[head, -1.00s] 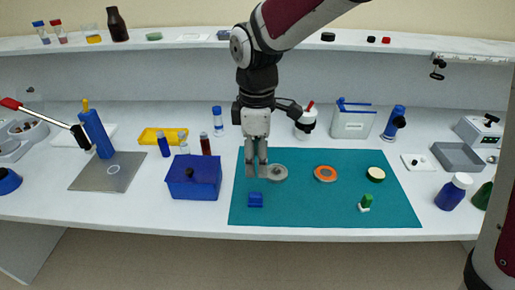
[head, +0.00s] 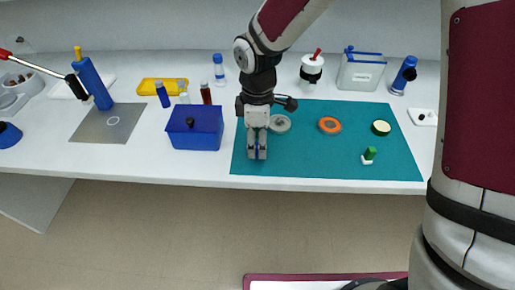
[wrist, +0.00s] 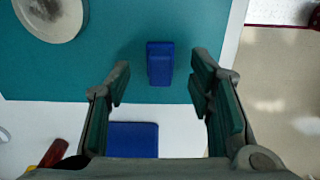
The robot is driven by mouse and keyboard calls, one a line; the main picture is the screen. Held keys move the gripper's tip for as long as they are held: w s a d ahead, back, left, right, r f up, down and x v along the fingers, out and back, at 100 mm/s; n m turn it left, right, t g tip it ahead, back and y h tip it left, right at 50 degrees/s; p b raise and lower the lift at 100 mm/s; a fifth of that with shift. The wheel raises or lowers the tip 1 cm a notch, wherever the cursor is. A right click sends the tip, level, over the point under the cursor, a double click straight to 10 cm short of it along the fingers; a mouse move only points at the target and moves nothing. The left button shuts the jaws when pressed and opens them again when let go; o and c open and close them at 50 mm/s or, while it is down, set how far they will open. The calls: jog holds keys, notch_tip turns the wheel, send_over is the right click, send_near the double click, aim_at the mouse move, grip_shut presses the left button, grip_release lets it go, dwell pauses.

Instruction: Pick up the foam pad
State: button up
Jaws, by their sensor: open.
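A small blue block with a stepped shape (wrist: 160,63) lies on the teal mat (wrist: 100,75) near its front left corner. It is the piece closest to my gripper; I cannot tell from its look whether it is foam. My gripper (head: 257,154) points down over that corner and mostly hides the block in the head view. In the wrist view the open fingers of my gripper (wrist: 160,80) stand either side of the block's line, with nothing held between them.
A blue box (head: 194,130) stands just left of the mat. A grey disc (head: 280,123), an orange ring (head: 329,125), a cream round piece (head: 381,128) and a green-and-white piece (head: 369,156) lie on the mat. The mat's front middle is clear.

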notch_tip(320, 180, down, 2)
jog(key=shift+f, duration=0.15)
jog(key=c, duration=0.9)
jog(key=shift+r, duration=0.5)
jog(key=r, duration=0.2)
jog(key=shift+s+r, duration=0.3)
jog(key=shift+r, duration=0.1)
jog(key=s, duration=0.5)
jog(key=s+d, duration=0.1)
jog(key=s, duration=0.4)
jog(key=s+d+r+p, duration=0.1)
jog(key=s, duration=0.4)
jog(key=shift+s+d+r, duration=0.1)
jog(key=shift+s+d, duration=0.05)
jog(key=shift+d, duration=0.1)
